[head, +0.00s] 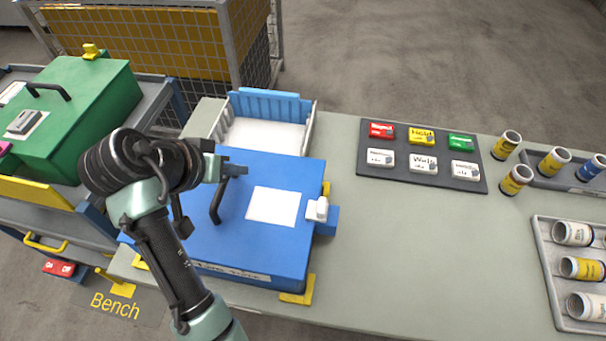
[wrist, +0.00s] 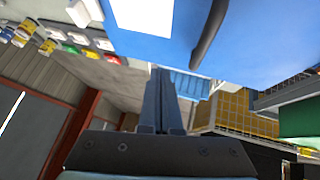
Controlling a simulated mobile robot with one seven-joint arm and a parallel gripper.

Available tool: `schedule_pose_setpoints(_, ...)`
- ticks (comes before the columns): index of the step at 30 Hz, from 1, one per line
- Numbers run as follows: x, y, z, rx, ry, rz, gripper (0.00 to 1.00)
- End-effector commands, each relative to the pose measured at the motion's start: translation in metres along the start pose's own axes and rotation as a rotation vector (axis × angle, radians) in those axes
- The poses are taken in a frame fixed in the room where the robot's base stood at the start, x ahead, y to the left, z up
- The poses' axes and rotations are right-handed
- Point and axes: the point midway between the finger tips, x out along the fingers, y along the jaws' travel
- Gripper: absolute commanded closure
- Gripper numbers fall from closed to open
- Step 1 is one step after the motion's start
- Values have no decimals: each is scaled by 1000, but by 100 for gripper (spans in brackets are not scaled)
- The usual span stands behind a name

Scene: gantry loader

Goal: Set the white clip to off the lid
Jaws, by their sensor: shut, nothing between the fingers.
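The white clip (head: 317,209) sits at the right edge of the blue box's lid (head: 275,170), by a blue block (head: 327,222) that juts from the box's side. It appears to overlap the lid's edge, though I cannot tell exactly how far. It also shows at the top left of the wrist view (wrist: 85,12). The lid lies flat and carries a dark bar handle (head: 217,204) and a white label (head: 273,206). My gripper (head: 240,170) is shut and empty above the lid near the handle, left of the clip and apart from it. Its fingers show together in the wrist view (wrist: 160,85).
A blue and white open bin (head: 268,107) stands behind the box. A dark board of labelled blocks (head: 375,176) and several canisters (head: 512,181) lie to the right. A green box (head: 100,95) stands on a cart at left. The bench (head: 410,245) right of the clip is clear.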

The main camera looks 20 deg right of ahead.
Motion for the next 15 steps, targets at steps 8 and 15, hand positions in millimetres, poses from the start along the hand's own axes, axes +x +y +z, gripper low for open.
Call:
schedule_pose_setpoints(8, -30, 32, 17, 1, -164, 202, 100)
schedule_pose_setpoints(15, -35, 40, 26, 4, -204, 263, 100)
